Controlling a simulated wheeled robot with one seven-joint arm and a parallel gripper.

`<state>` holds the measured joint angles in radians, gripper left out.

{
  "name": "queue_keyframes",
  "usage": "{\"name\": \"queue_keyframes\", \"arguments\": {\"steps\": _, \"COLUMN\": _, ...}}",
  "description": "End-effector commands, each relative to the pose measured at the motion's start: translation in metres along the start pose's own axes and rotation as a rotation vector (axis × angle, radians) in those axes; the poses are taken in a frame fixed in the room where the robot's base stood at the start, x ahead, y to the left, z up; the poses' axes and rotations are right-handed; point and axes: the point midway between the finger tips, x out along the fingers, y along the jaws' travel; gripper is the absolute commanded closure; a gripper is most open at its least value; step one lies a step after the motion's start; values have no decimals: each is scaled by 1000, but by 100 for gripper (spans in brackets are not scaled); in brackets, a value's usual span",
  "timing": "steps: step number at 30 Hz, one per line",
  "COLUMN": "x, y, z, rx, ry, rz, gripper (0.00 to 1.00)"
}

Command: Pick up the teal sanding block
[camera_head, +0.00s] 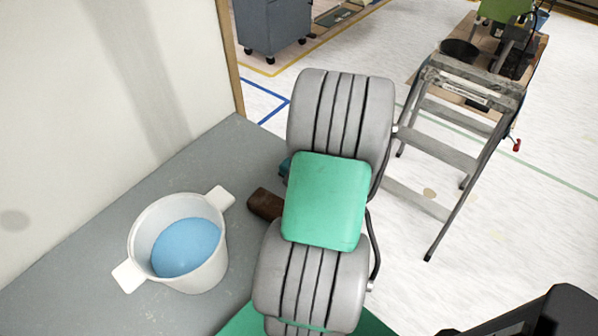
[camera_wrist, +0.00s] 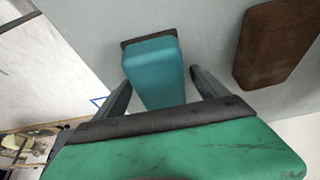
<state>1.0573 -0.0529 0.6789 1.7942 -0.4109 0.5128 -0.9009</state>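The teal sanding block (camera_wrist: 154,72) has a dark base along its far edge and lies on the grey tabletop (camera_wrist: 215,25). In the wrist view my gripper (camera_wrist: 160,82) is open, with one finger on each side of the block's near part. A small gap shows at the right finger; the left finger is very close to the block's edge, and I cannot tell if it touches. In the head view only a sliver of the teal block (camera_head: 285,167) shows beside my arm, which hides my fingers.
A brown block (camera_wrist: 277,42) lies to the right of the teal block, and it also shows in the head view (camera_head: 264,204). A white two-handled bucket (camera_head: 206,275) with blue contents stands on the table at left. A wall borders the table. A stepladder (camera_head: 440,160) stands on the floor at right.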

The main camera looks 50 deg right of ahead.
Motion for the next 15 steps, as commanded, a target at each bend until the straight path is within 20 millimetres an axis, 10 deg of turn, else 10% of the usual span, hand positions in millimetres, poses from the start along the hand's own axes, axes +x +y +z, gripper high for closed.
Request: {"name": "queue_keyframes", "arguments": {"steps": 15, "x": 0, "y": 0, "z": 0, "rx": 0, "ry": 0, "rz": 0, "gripper": 60}}
